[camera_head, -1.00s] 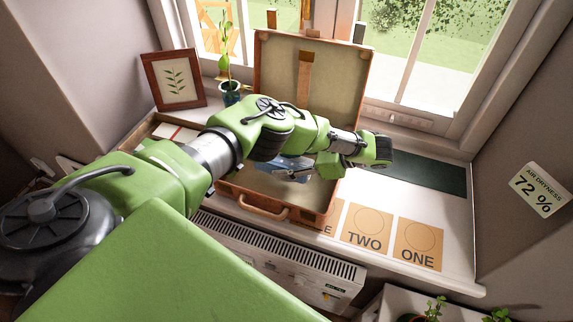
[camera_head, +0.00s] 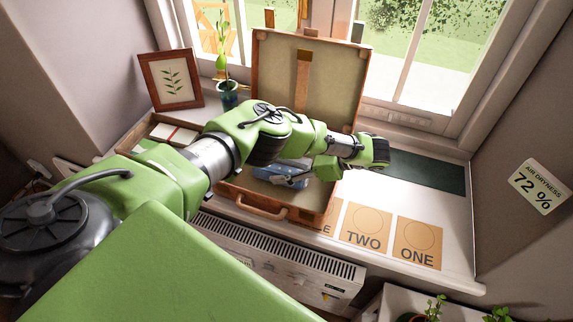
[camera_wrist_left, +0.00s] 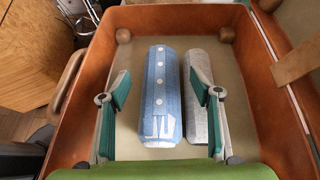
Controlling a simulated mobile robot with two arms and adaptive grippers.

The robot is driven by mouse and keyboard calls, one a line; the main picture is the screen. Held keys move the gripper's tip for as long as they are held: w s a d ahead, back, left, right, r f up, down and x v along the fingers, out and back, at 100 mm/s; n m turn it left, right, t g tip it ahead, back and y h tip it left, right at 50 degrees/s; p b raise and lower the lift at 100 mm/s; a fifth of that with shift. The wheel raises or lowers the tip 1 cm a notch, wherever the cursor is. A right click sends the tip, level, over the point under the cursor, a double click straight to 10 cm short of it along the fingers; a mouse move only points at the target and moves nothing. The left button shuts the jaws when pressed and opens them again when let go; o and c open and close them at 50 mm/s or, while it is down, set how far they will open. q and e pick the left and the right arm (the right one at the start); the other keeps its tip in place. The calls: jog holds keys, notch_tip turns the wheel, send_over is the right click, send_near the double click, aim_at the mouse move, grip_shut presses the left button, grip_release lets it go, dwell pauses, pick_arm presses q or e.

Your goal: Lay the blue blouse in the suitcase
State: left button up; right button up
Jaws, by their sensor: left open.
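The open suitcase (camera_head: 262,202) stands on the windowsill with its lid up against the window. In the left wrist view its brown wall (camera_wrist_left: 258,85) surrounds two rolled garments. The blue blouse (camera_wrist_left: 161,95), a roll with white buttons, lies on the suitcase floor, beside a grey roll (camera_wrist_left: 199,70). The blouse (camera_head: 297,170) also shows partly in the head view, under my arm. My left gripper (camera_wrist_left: 160,82) is open, with one finger on each side of the blouse; the right finger overlaps the grey roll in view. My right gripper is out of view.
Cards marked TWO (camera_head: 366,228) and ONE (camera_head: 417,243) lie right of the suitcase; a third is partly covered. A dark green mat (camera_head: 430,172) lies behind them. A framed leaf picture (camera_head: 171,80) and a potted plant (camera_head: 228,95) stand at the left. A radiator (camera_head: 285,262) is below.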

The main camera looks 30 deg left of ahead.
pick_arm(q)
jog(key=shift+r, duration=0.3)
jog(key=shift+w+r+p, duration=0.1)
jog(key=shift+r+p, duration=0.35)
jog(key=shift+r, duration=0.05)
jog(key=v, duration=1.1)
jog(key=shift+d+p, duration=0.4)
jog(key=shift+d, duration=0.05)
